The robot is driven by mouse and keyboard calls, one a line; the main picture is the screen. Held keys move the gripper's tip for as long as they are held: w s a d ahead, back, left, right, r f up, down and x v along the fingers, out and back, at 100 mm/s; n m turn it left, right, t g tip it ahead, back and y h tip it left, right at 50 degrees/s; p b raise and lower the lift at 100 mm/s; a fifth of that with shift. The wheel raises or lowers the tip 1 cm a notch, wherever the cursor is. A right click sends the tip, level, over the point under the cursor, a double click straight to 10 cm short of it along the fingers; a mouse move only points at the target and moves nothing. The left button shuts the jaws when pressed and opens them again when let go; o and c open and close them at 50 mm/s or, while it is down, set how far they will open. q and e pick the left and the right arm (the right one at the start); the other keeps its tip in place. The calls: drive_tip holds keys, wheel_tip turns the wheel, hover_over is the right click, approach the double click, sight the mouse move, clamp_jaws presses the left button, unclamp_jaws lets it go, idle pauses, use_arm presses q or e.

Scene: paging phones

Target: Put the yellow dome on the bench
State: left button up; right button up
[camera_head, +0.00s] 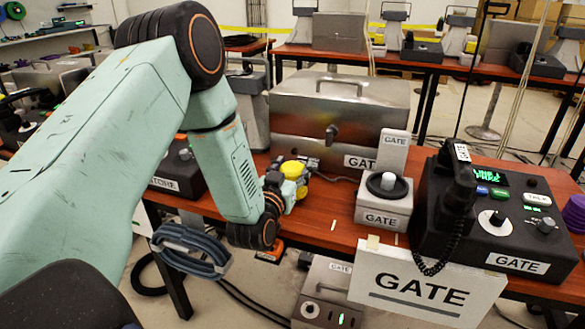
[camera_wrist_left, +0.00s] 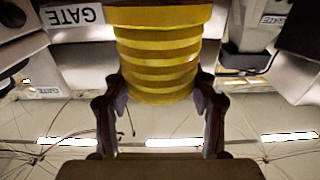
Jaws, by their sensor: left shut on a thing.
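The yellow dome (camera_head: 292,168) is partly hidden by my left gripper (camera_head: 287,183) in the head view. In the left wrist view the yellow dome (camera_wrist_left: 158,55) is ribbed and sits between the two dark fingers of my left gripper (camera_wrist_left: 160,100), which is shut on it. The dome is over the front part of the red-brown bench (camera_head: 330,227), in front of the metal case. I cannot tell whether it touches the bench top. My right gripper is not in view.
The metal case (camera_head: 330,110) stands behind the dome. To the right are a grey box with a white knob (camera_head: 385,200), a black GATE phone console (camera_head: 490,215) and a hanging GATE sign (camera_head: 425,285). Bare bench top shows between gripper and grey box.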

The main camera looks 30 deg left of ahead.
use_arm(q)
drive_tip(key=shift+s+f, duration=0.15)
drive_tip(key=shift+f, duration=0.15)
drive_tip(key=o, duration=1.3)
drive_tip(key=shift+f, duration=0.2)
drive_tip(key=shift+r, duration=0.15)
drive_tip(key=shift+r, duration=0.3)
drive_tip(key=shift+s+p, duration=0.2)
drive_tip(key=shift+p, duration=0.25)
drive_tip(key=p+v, duration=0.1)
drive_tip(key=v, duration=0.4)
drive_tip(key=p+v, duration=0.1)
drive_tip(key=v, duration=0.5)
drive_tip(key=shift+s+r, duration=0.15)
drive_tip(key=shift+r, duration=0.05)
